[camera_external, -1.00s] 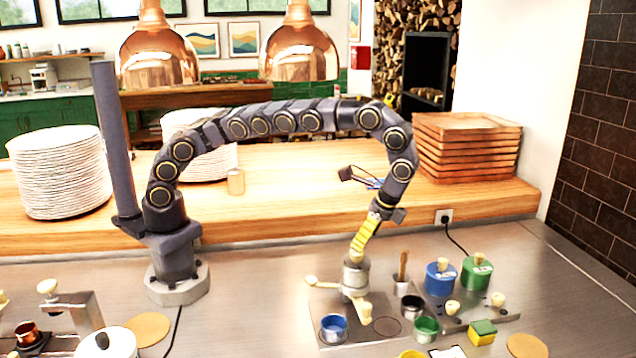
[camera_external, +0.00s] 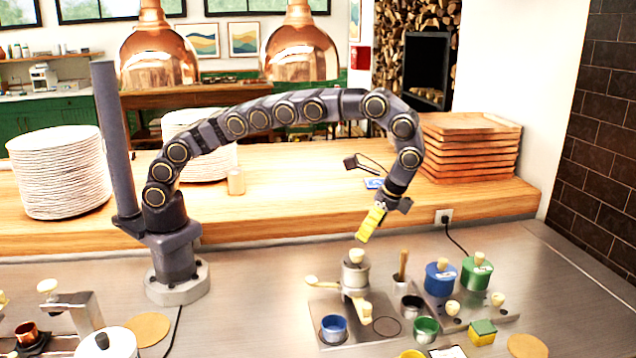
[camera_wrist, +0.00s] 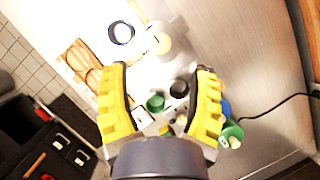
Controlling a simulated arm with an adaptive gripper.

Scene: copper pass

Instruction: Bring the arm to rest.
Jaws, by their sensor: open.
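My gripper (camera_external: 366,234) has yellow ribbed fingers and hangs above the counter. It is just above and slightly right of a metal grinder-like pot (camera_external: 355,276) with a pale knob and a side handle, and apart from it. In the wrist view my gripper (camera_wrist: 162,95) has its two yellow fingers spread wide, with nothing between them. My arm arches from its base on the left over to the right.
Below stand a blue cup (camera_external: 333,328), a dark cup (camera_external: 412,306), a green cup (camera_external: 426,328), a blue canister (camera_external: 440,278) and a green canister (camera_external: 476,272). Wooden trays (camera_external: 470,150) and plates (camera_external: 60,172) are stacked behind.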

